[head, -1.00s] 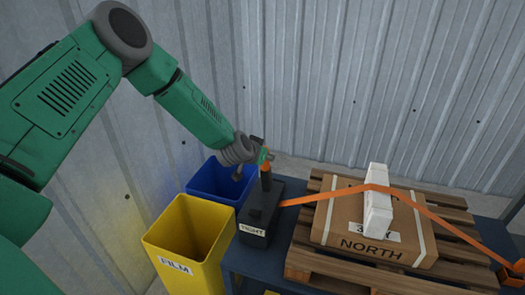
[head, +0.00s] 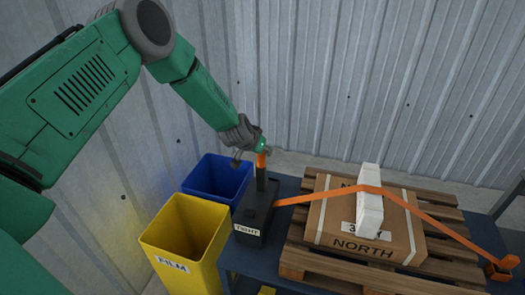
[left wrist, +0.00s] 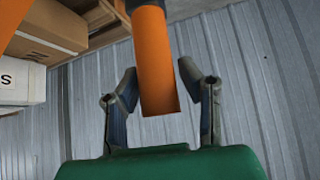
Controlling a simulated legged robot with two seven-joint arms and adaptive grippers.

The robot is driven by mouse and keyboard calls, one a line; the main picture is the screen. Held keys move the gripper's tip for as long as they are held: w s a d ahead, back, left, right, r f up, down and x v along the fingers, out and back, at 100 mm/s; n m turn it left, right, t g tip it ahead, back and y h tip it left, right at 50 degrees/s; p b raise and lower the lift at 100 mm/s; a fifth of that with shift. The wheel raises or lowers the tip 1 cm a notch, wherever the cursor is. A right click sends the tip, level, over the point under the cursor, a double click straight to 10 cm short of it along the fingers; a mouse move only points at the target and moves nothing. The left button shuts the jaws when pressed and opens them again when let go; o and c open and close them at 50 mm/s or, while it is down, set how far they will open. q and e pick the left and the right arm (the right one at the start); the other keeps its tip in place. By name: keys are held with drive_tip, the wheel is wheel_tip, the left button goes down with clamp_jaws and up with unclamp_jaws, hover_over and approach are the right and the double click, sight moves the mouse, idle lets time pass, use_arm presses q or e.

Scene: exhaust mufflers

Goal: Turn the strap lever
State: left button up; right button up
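The strap lever (head: 261,166) stands close to upright on a black box labelled "TIGHT" (head: 255,212). Its lower part is black and its grip is orange. My left gripper (head: 260,147) is at the top of the lever. In the left wrist view the orange grip (left wrist: 156,70) lies between the two fingers of my left gripper (left wrist: 156,68), with narrow gaps on both sides, so the fingers look open around it. An orange strap (head: 310,198) runs from the box over the carton (head: 335,222). My right gripper is not in view.
A yellow "FILM" bin (head: 180,240) and a blue bin (head: 218,178) stand left of the box. The carton, with a white block (head: 369,205) on it, sits on a wooden pallet (head: 325,268). A corrugated wall (head: 330,80) is behind.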

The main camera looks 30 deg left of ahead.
use_arm(q)
drive_tip(key=shift+o, duration=0.4)
drive_tip(key=shift+f, duration=0.1)
drive_tip(key=shift+s+r, duration=0.15)
drive_tip(key=shift+r, duration=0.1)
drive_tip(key=v, duration=1.1)
drive_tip(key=shift+a, duration=0.1)
